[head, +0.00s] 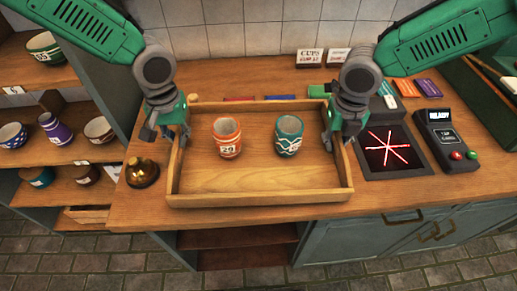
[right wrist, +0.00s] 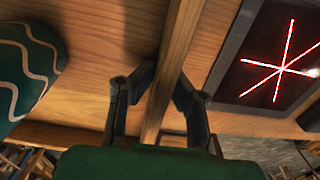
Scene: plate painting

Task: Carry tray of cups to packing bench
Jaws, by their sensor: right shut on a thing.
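A wooden tray (head: 258,188) lies on the wooden counter and holds two cups, both upright. The orange patterned cup (head: 227,137) stands left of the teal wavy-lined cup (head: 289,136); the teal cup also shows in the right wrist view (right wrist: 28,68). My left gripper (head: 168,138) is at the tray's left wall; whether its fingers are closed on it is not clear. My right gripper (head: 343,138) is at the tray's right wall. In the right wrist view its fingers (right wrist: 158,95) stand on both sides of that wall and grip it.
A brass bell (head: 142,173) stands just left of the tray. A scanner plate with red lines (head: 389,146) and a keypad device (head: 445,135) are to the right. Shelves of cups and bowls (head: 72,160) stand at the left. Small signs (head: 310,57) stand by the tiled wall.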

